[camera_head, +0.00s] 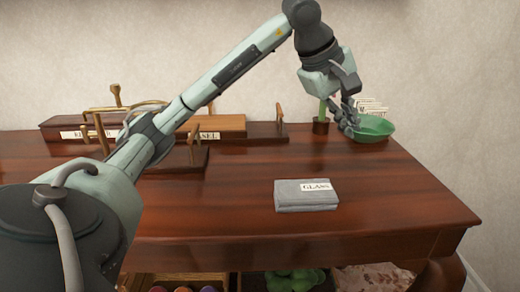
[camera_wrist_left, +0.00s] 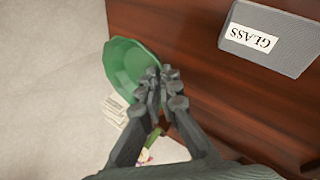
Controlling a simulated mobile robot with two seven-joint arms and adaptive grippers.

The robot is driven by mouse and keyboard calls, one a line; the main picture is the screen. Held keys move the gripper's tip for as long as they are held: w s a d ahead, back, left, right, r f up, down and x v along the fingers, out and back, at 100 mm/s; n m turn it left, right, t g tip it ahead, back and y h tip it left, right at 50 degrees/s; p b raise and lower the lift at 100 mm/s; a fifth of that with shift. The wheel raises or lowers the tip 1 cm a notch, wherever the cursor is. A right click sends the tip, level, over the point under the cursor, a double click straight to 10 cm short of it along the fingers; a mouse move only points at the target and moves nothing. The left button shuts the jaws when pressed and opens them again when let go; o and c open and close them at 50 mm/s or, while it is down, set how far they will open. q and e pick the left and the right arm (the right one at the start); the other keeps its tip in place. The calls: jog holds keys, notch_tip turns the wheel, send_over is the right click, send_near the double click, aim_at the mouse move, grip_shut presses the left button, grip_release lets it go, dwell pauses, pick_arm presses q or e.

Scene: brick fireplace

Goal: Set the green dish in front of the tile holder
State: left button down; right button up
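The green dish (camera_head: 376,130) is at the back right corner of the table, in front of white lettered tiles (camera_head: 371,107) that appear to be in the tile holder, whose body is mostly hidden. My left gripper (camera_head: 349,126) is at the dish's left rim. In the left wrist view, the fingers of my left gripper (camera_wrist_left: 162,76) are close together at the rim of the green dish (camera_wrist_left: 125,62) and appear shut on it. The tiles (camera_wrist_left: 115,111) show beside the dish there. I cannot tell whether the dish touches the table. My right gripper is not in view.
A grey folded stack labelled GLASS (camera_head: 306,195) lies near the table's front. A brown pot with a green stem (camera_head: 320,123) stands left of the dish. Wooden labelled boxes (camera_head: 222,124) and a wooden stand (camera_head: 178,162) are at left. The tabletop right of the stack is clear.

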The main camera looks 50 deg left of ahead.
pick_arm(q)
jog(key=shift+d, duration=0.15)
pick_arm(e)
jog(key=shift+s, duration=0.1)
pick_arm(q)
jog(key=w+d+f, duration=0.2)
jog(key=w, duration=0.1)
jog(key=w+d+f+p, duration=0.1)
jog(key=w+d+f, duration=0.1)
jog(key=w, duration=0.1)
jog(key=w+d+f, duration=0.2)
jog(key=w, duration=0.1)
jog(key=shift+d+f, duration=0.4)
jog(key=shift+w+f, duration=0.1)
jog(key=shift+f, duration=0.2)
notch_tip(320, 180, down, 3)
jog(key=shift+f, duration=0.25)
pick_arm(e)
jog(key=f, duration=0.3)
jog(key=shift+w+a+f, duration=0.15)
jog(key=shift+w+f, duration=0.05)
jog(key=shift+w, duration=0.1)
pick_arm(q)
jog(key=shift+f, duration=0.15)
jog(key=c, duration=2.1)
grip_release()
jog(key=o, duration=0.4)
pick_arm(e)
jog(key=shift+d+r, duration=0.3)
